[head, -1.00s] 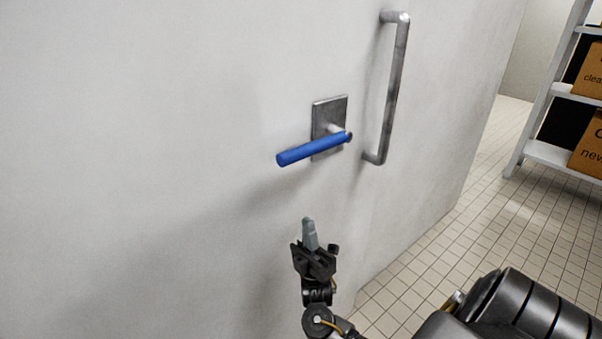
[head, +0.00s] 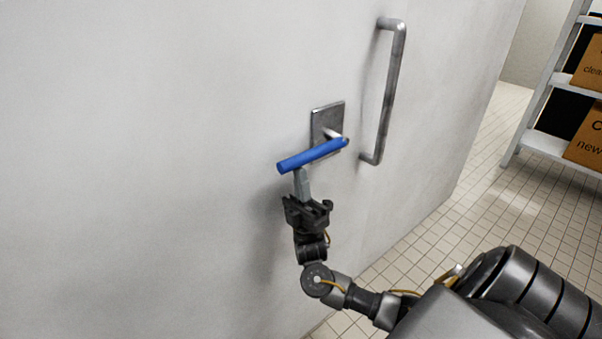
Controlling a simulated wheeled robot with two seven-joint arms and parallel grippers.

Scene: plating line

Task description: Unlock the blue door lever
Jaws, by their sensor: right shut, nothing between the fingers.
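The blue door lever (head: 311,156) sticks out from a square metal plate (head: 327,117) on the pale door. The lever slants, its free left end lower than its pivot end at the right. My right gripper (head: 302,172) is shut and points upward just under the lever's free half. Its fingertips meet the lever's lower edge in the picture; I cannot tell for sure whether they touch it. The fingers hold nothing. My left gripper is not in view.
A long vertical metal pull handle (head: 389,90) stands on the door just right of the lever. A white shelf rack (head: 545,142) with cardboard boxes (head: 588,136) is at the far right. The tiled floor between door and rack is clear.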

